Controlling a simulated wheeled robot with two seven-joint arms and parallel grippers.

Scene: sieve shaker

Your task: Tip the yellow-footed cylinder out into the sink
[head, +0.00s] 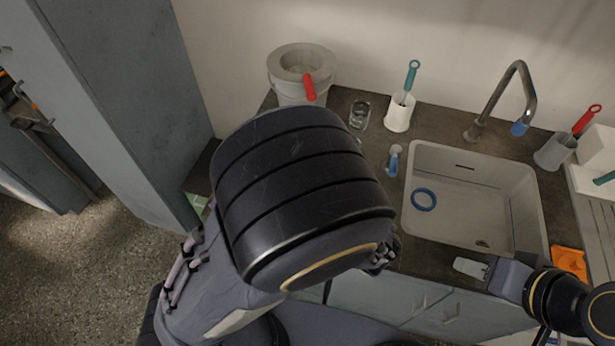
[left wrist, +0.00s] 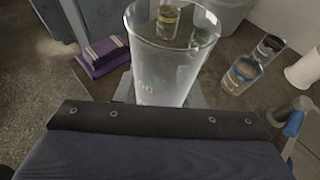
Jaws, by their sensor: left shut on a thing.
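In the left wrist view my left gripper (left wrist: 165,98) is shut on a clear, marked cylinder (left wrist: 165,70). The cylinder's open rim faces the camera. Its lower end is hidden, so I see no yellow foot on it. In the head view my left arm covers this gripper and the cylinder. The pale sink (head: 455,218) is right of that arm, with a blue ring (head: 423,199) lying inside. My right gripper (head: 480,268) is at the sink's front edge, and I cannot tell whether its fingers are open.
A tap (head: 503,92) stands behind the sink. A grey bucket (head: 286,84), a glass (head: 359,115) and a white brush holder (head: 398,113) stand along the back. A blue-topped item (head: 394,160) is left of the sink. An orange piece (head: 569,262) lies at right. The purple block (left wrist: 105,53) is at left in the wrist view.

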